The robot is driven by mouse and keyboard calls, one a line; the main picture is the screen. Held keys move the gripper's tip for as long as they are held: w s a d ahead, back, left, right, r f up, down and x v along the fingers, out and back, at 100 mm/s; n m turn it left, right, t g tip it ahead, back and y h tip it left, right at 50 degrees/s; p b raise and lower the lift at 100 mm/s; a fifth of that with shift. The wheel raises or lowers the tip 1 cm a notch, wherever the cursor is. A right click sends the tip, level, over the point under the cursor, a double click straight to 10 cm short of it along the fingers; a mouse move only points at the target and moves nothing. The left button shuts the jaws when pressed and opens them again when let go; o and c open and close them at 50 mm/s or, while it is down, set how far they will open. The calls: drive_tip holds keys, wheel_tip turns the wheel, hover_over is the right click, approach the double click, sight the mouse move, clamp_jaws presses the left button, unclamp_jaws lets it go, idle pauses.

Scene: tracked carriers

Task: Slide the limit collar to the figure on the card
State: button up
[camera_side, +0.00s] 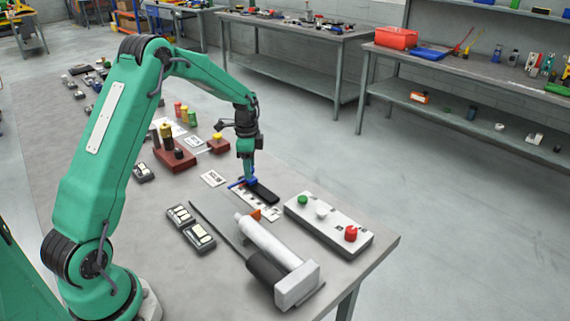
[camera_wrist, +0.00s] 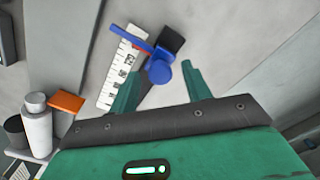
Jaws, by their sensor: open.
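The limit collar (camera_wrist: 158,71) is blue, with a round knob and a thin pointer arm reaching across a white printed scale (camera_wrist: 121,67). It sits on a dark bar (camera_wrist: 172,41); in the side view the bar (camera_side: 264,192) lies near the table's right part, with blue (camera_side: 250,182) showing at its far end. My gripper (camera_wrist: 161,69) is open. Its green fingers appear on either side of the knob; contact cannot be told. A white card (camera_side: 213,178) lies just left of the scale; its print is too small to read.
A white cylinder device (camera_side: 262,238) with an orange piece (camera_side: 256,214) stands nearer the camera. A control box (camera_side: 328,224) with green, white and red buttons is to the right. Switch boxes (camera_side: 180,217) and red-brown blocks (camera_side: 175,159) stand left. Bare table lies between.

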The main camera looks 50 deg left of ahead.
clamp_jaws()
drive_tip(key=shift+d, duration=3.05)
unclamp_jaws()
